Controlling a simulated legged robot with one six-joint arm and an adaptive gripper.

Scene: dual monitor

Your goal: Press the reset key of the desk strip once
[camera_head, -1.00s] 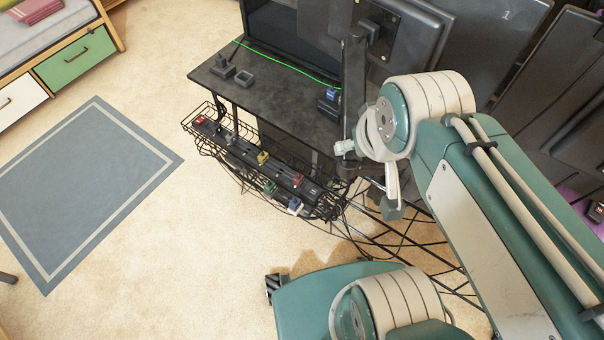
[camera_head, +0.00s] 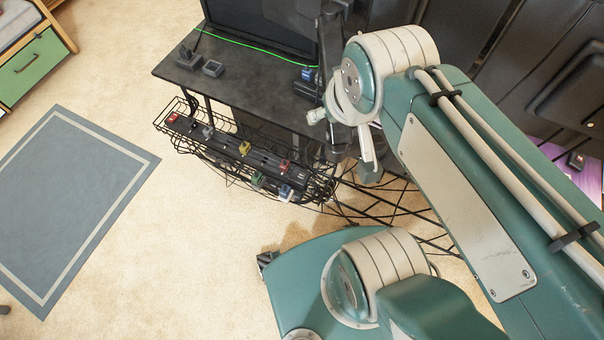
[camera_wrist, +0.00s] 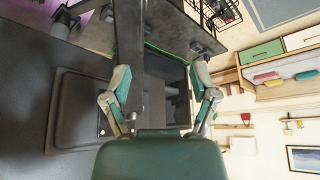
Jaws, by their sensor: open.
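A long black power strip (camera_head: 232,146) with red, yellow, green and blue plugs or switches lies in the wire basket (camera_head: 163,127) under the desk edge. A small dark unit with a blue part (camera_head: 309,76) sits at the desk's right end. I cannot tell which of these carries the reset key; no key label is readable. My gripper (camera_wrist: 161,76) is open and empty in the wrist view, its fingers on either side of a dark upright post. In the head view my arm's wrist is right of the basket, and the fingers are mostly hidden.
The black desk (camera_head: 240,82) bears a monitor (camera_head: 262,25) and small dark blocks (camera_head: 212,68). Dark panels crowd the upper right. Loose cables (camera_head: 385,208) hang below the basket. Open carpet and a blue-grey mat (camera_head: 70,190) lie to the left.

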